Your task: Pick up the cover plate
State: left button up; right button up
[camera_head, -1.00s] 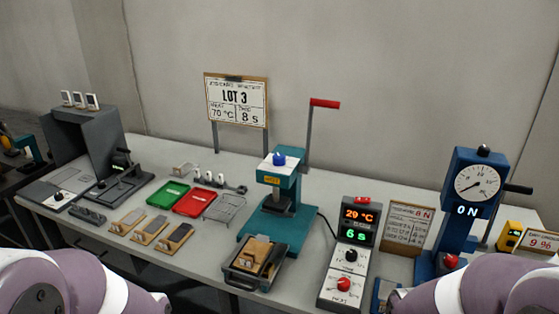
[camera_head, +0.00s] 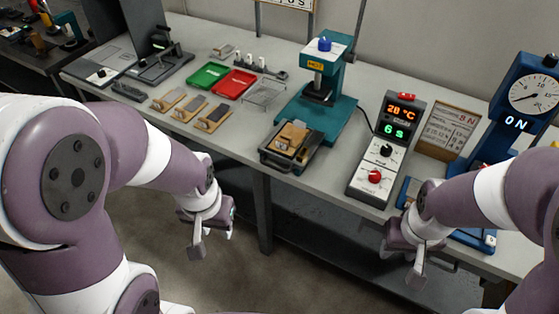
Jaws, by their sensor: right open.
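I cannot tell for sure which piece is the cover plate. A dark tray-like fixture (camera_head: 270,157) at the table's front edge holds a tan and brown piece (camera_head: 293,136). Several small tan and dark plates (camera_head: 190,107) lie in a row on the table left of it. My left gripper (camera_head: 211,240) hangs in front of the table, below its top, touching nothing; its jaw opening is unclear. My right gripper (camera_head: 417,268) hangs low in front of the table's right part, open, with nothing seen in it.
A teal press (camera_head: 318,105) stands behind the fixture. A control box (camera_head: 384,155) reads 28 °C and 6 s. Green (camera_head: 208,76) and red (camera_head: 236,83) trays and a wire rack (camera_head: 263,93) lie left of the press. A blue dial gauge (camera_head: 520,110) stands at right.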

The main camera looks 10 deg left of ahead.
aim_at(295, 135)
jog(key=i+j, duration=0.15)
jog(key=i+j+z, duration=0.6)
jog(key=j+z, duration=0.35)
jog(key=i+j+z, duration=0.3)
jog(key=k+j, duration=0.05)
jog(key=k, duration=0.05)
